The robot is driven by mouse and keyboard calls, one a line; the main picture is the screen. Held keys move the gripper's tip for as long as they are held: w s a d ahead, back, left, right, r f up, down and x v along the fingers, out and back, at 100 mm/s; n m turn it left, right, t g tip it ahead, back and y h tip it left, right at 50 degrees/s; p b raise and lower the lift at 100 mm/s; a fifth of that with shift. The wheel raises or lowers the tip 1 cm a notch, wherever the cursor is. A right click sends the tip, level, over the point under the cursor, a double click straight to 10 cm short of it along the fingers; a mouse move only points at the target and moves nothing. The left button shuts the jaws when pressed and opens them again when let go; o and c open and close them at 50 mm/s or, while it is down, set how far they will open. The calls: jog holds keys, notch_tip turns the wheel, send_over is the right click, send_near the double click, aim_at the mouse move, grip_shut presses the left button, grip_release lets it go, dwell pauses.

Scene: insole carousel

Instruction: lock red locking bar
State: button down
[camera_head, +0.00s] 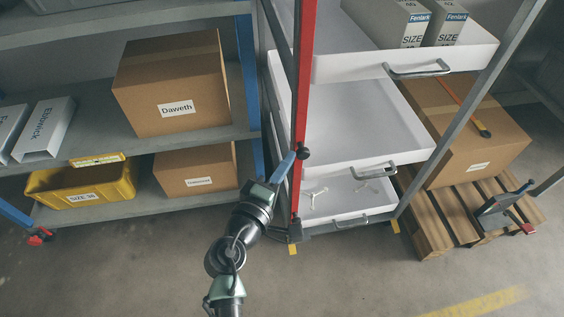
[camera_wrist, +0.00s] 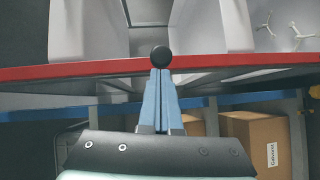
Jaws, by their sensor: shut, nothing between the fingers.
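The red locking bar (camera_head: 302,110) stands upright along the left front of the white drawer carousel in the head view. It runs across the picture as a red band in the wrist view (camera_wrist: 90,70). A black round knob (camera_head: 303,153) sits on the bar; it also shows in the wrist view (camera_wrist: 160,57). My gripper (camera_head: 293,157) is shut, with its blue fingers side by side and their tips at the knob. It also shows in the wrist view (camera_wrist: 160,75). I cannot tell whether the tips touch the knob.
White drawers (camera_head: 360,165) with metal handles sit right of the bar; the top one holds Fenlark boxes (camera_head: 445,25). Shelves on the left hold a Daweth box (camera_head: 170,85) and a yellow bin (camera_head: 85,182). A pallet (camera_head: 440,215) stands right. The floor in front is mostly clear.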

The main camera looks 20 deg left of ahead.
jog(key=shift+w+d+p, duration=0.15)
jog(key=shift+w+d, duration=0.3)
jog(key=shift+d, duration=0.3)
jog(key=shift+w+d+p, duration=0.1)
jog(key=shift+w+d, duration=0.4)
jog(key=shift+d, duration=0.2)
jog(key=shift+w+d+p, duration=0.15)
jog(key=shift+w+d, duration=0.3)
jog(key=shift+d, duration=0.3)
